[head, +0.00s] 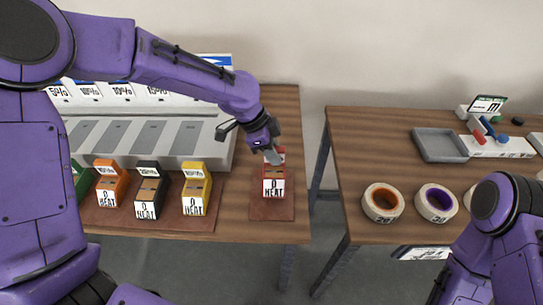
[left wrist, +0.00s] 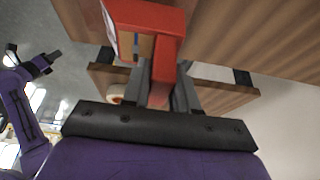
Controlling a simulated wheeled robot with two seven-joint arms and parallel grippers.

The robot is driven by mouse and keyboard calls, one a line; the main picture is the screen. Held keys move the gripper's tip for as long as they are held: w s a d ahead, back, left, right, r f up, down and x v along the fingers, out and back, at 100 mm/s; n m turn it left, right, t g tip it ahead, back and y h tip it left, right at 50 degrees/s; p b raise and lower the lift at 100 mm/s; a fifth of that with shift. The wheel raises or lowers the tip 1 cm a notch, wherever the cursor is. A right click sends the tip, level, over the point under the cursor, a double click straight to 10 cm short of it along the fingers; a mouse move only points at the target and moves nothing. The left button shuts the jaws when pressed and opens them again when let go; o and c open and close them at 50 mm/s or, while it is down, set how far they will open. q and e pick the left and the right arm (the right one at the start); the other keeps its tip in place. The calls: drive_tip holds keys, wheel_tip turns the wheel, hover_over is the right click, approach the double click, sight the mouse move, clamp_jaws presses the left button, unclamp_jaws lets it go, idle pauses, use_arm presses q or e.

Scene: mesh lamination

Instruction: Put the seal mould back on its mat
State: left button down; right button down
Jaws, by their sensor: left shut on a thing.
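The red seal mould (head: 274,187) has a white front label reading "0 HEAT". In the head view it is upright over a small brown mat (head: 270,212) near the table's front right corner. I cannot tell whether its base touches the mat. My left gripper (head: 272,157) is above and behind it, shut on its red upper part. In the left wrist view the red frame (left wrist: 168,50) of the mould lies between the fingers (left wrist: 162,85). My right gripper (left wrist: 45,63) shows small at the left of the left wrist view, away from the mould; its jaw opening is unclear.
Orange (head: 111,187), black (head: 150,193) and yellow (head: 195,190) moulds stand on a longer mat to the left, with a green one partly hidden. A grey slotted machine (head: 150,135) is behind them. Past a gap, the right table holds tape rolls (head: 383,203) and a grey tray (head: 440,146).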

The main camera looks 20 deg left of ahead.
use_arm(q)
wheel_tip(320, 180, down, 2)
drive_tip(key=shift+s+f+p, duration=0.1)
drive_tip(key=shift+f+p, duration=0.05)
drive_tip(key=shift+p, duration=0.15)
drive_tip(key=shift+w+f, duration=0.25)
drive_tip(key=c, duration=1.3)
unclamp_jaws()
drive_tip(key=shift+s, duration=0.15)
drive_tip(key=o, duration=0.4)
drive_tip(key=shift+s, duration=0.1)
drive_tip(key=b+v, duration=0.1)
drive_tip(key=v, duration=1.1)
drive_tip(key=shift+r, duration=0.15)
drive_tip(key=shift+r, duration=0.1)
